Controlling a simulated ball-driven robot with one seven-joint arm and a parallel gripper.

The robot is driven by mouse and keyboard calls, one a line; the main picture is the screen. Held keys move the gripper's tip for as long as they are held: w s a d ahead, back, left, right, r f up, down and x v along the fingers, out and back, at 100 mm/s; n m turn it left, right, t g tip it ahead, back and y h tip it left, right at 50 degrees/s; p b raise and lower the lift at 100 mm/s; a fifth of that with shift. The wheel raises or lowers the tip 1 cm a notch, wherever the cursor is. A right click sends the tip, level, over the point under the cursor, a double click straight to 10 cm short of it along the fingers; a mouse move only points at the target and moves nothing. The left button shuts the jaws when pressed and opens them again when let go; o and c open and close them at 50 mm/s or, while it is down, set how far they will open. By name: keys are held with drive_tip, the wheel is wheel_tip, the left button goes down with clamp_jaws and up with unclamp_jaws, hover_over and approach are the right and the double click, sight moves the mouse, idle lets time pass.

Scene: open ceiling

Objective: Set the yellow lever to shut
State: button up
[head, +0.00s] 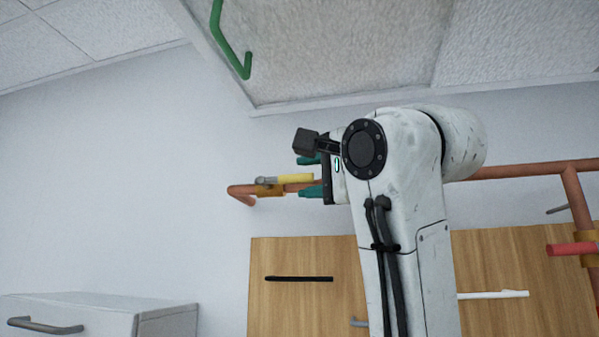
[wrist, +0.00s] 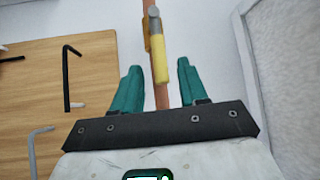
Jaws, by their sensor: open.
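The yellow lever (head: 294,179) sits on a brass valve (head: 268,190) at the left end of a copper pipe (head: 302,186) in the head view. It lies lengthwise along the pipe there. In the wrist view the lever (wrist: 159,59) runs along the pipe, with its free end toward my gripper. My gripper (head: 308,176) has teal fingers, which stand apart with nothing held.
A red lever (head: 572,249) is on another pipe at the right. A wooden cabinet (head: 300,218) with a black handle (head: 299,279) and a white handle (head: 492,295) stands below. A white cabinet (head: 100,310) is at lower left. A green handle (head: 231,40) hangs from a panel above.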

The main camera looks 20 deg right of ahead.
sight(303, 177)
drive_tip(key=shift+p+x, duration=0.4)
drive_tip(key=shift+x, duration=1.55)
clamp_jaws()
